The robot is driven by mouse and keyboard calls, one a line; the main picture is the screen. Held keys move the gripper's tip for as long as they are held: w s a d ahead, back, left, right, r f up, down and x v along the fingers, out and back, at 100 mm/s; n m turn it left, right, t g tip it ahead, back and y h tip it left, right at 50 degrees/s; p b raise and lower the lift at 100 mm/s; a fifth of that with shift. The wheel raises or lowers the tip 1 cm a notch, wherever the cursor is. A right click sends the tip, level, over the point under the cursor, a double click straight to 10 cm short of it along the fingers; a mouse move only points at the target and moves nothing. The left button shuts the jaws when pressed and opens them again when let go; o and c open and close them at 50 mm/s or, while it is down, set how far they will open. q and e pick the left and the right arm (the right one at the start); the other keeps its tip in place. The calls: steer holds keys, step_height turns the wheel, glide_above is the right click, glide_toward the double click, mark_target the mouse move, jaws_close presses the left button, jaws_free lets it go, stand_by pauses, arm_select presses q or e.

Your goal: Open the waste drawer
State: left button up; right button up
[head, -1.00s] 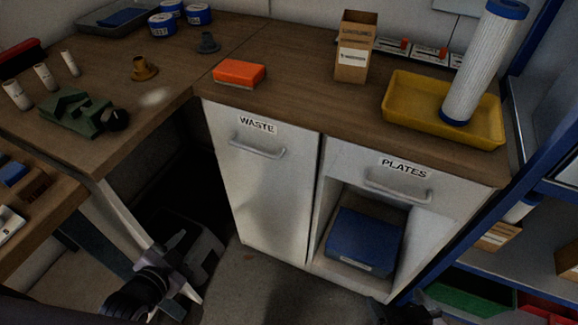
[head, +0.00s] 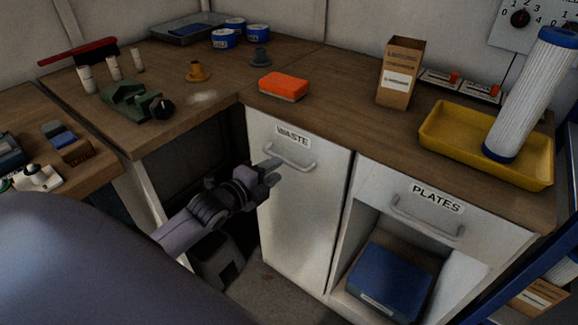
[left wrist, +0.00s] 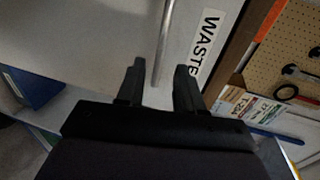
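The waste drawer (head: 300,210) is a tall white front with a WASTE label and a grey bar handle (head: 290,157) near its top. It looks shut. My left gripper (head: 271,170) is at the left end of that handle in the head view. In the left wrist view the gripper (left wrist: 160,80) is open, its two black fingers apart, with the handle (left wrist: 164,45) running into the space between them. I cannot tell whether the fingers touch the handle. The WASTE label (left wrist: 206,45) shows right of the fingers. My right gripper is not in view.
The PLATES drawer (head: 415,205) is to the right, above an open bay with a blue box (head: 388,282). On the worktop are an orange sponge (head: 284,86), a cardboard box (head: 400,72) and a yellow tray (head: 450,160). Dark open space lies left of the waste drawer.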

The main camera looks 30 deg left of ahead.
mark_target(287, 163)
arm_select(q)
steer(key=shift+x, duration=2.4)
steer(key=shift+d, duration=0.1)
jaws_close()
